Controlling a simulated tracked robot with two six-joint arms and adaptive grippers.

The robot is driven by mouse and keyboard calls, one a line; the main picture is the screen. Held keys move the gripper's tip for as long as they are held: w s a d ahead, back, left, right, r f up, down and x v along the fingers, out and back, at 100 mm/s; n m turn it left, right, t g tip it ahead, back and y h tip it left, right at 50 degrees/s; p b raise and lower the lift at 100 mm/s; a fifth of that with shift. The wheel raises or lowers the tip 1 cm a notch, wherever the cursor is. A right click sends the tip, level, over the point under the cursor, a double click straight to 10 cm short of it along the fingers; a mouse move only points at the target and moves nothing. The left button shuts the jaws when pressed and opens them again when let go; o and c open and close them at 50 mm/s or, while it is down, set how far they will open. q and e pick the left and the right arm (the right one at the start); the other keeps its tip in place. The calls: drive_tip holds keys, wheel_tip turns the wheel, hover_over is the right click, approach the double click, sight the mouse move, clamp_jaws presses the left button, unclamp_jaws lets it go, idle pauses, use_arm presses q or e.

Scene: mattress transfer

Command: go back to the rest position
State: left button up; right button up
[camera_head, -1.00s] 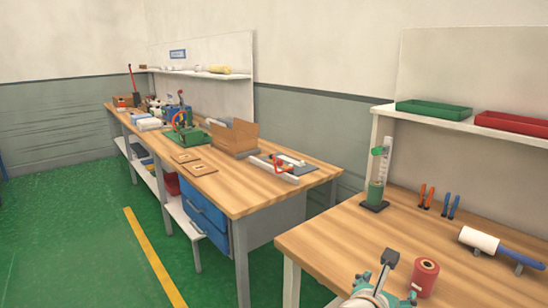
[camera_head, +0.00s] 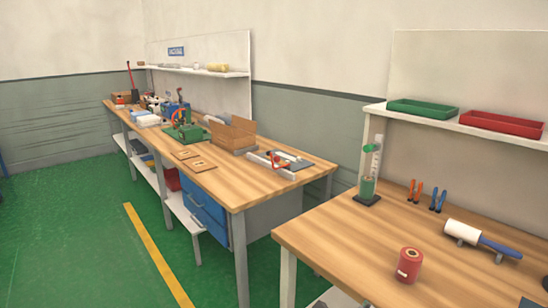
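Neither of my grippers shows clearly in the head view. A small grey shape (camera_head: 335,298) shows at the bottom edge, below the front of the near table. I cannot tell what it is. A dark flat piece (camera_head: 530,303) is cut off at the bottom right; I cannot tell what it is either. The near wooden table (camera_head: 340,245) bears a red roll (camera_head: 408,265) standing upright near its front. A lint roller (camera_head: 480,239) with a white head and blue handle rests on small stands behind and to the right of it.
A graduated cylinder (camera_head: 375,165) on a dark base stands at the near table's back left. Orange pliers (camera_head: 414,191) and blue pliers (camera_head: 438,199) are beside it. Green (camera_head: 423,108) and red (camera_head: 501,123) trays sit on the shelf. A long workbench (camera_head: 250,190) holds several items. Green floor (camera_head: 75,240) is clear at left.

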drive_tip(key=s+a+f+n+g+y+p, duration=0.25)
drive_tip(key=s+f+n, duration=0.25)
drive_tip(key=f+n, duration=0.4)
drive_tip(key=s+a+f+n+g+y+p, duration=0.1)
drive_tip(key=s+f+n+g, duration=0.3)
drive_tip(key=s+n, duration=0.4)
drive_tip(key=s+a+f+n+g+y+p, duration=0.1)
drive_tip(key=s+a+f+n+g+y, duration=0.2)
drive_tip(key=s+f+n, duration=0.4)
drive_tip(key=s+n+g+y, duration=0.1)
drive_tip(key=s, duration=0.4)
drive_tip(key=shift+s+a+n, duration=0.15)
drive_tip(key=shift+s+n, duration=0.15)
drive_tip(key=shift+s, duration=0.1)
